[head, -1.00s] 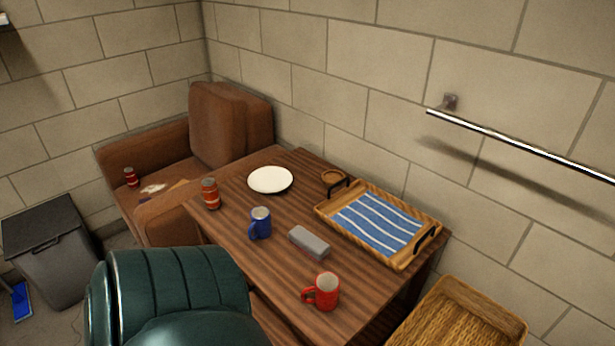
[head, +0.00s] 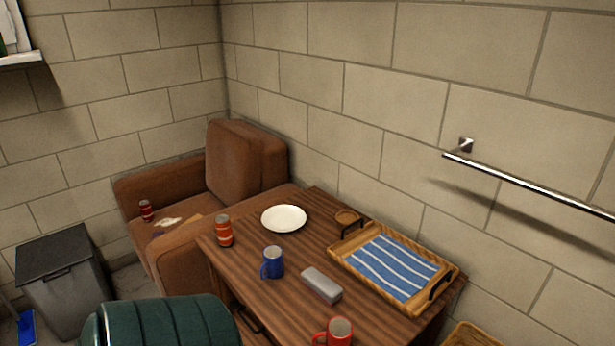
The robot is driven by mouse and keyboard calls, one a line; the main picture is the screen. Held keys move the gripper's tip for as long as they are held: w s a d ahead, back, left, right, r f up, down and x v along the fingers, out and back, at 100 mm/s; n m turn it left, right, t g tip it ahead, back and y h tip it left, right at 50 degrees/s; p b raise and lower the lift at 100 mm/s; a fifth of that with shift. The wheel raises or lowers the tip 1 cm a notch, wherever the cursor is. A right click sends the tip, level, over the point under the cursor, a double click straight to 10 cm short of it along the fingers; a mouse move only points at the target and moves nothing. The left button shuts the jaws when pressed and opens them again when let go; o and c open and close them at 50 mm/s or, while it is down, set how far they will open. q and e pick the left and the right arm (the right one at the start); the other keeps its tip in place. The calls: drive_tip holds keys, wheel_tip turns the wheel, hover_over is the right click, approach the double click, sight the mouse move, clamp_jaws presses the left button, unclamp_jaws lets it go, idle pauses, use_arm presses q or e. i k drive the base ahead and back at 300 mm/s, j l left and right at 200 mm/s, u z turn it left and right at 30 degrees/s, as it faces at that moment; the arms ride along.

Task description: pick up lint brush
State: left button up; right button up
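I cannot make out a lint brush for certain. A grey oblong block (head: 321,285) lies on the wooden table (head: 225,265), between a blue mug (head: 273,263) and a red mug (head: 338,331); I cannot tell what it is. A small whitish item (head: 167,222) lies on the brown armchair seat, too small to identify. A blue flat tool (head: 27,328) is partly visible on the floor at the lower left, cut off by the frame. Neither of my grippers is in view.
The table also holds a white plate (head: 284,218), a red can (head: 224,231) and a wicker tray (head: 341,262) with a blue striped cloth. A grey bin (head: 62,280) is at left, a brown armchair (head: 232,160) behind.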

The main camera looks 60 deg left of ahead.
sight(325, 290)
drive_tip(key=l+u, duration=0.1)
drive_tip(key=u, duration=1.65)
